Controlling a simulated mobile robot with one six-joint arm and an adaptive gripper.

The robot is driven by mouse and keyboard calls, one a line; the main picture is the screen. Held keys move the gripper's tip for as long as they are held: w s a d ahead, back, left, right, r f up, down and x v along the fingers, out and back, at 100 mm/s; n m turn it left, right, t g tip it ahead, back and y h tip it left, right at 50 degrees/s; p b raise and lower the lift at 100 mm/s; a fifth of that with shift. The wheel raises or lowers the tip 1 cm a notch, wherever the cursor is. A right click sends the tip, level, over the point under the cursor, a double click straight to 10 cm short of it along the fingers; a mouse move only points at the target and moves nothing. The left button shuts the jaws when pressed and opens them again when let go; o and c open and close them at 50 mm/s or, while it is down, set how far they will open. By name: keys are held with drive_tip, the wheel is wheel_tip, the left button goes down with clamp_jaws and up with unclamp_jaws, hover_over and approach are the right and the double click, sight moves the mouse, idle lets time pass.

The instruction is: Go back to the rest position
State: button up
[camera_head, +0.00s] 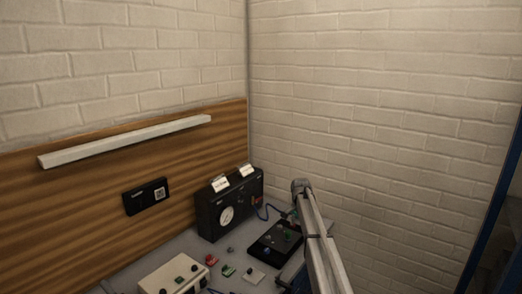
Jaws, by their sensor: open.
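My arm (322,243) rises from the bottom edge, right of centre, to a rounded joint at its top. It stands in front of the right end of the grey bench (187,244). My gripper cannot be made out in this view. A black box with a round dial (209,219) stands at the back of the bench, left of my arm. A dark panel (268,252) with small coloured parts lies between that box and my arm.
Small red (211,260) and green (228,271) parts lie on the bench, with a white block (255,276) beside them. A cream control box (172,275) is at the front. A wooden board and brick walls close off the back. A blue upright (493,215) stands at the right.

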drive_tip(key=s+f+n+b, duration=0.3)
drive_tip(key=s, duration=1.1)
drive_tip(key=s+f+n+b, duration=0.3)
drive_tip(key=s, duration=1.2)
drive_tip(key=s+f+n+b, duration=0.3)
drive_tip(key=s+f, duration=0.1)
drive_tip(key=s, duration=1.1)
drive_tip(key=shift+s+d+b, duration=0.25)
drive_tip(key=shift+d+b, duration=0.05)
drive_tip(key=shift+c, duration=1.1)
drive_tip(key=shift+a+n, duration=0.2)
drive_tip(key=shift+n, duration=0.1)
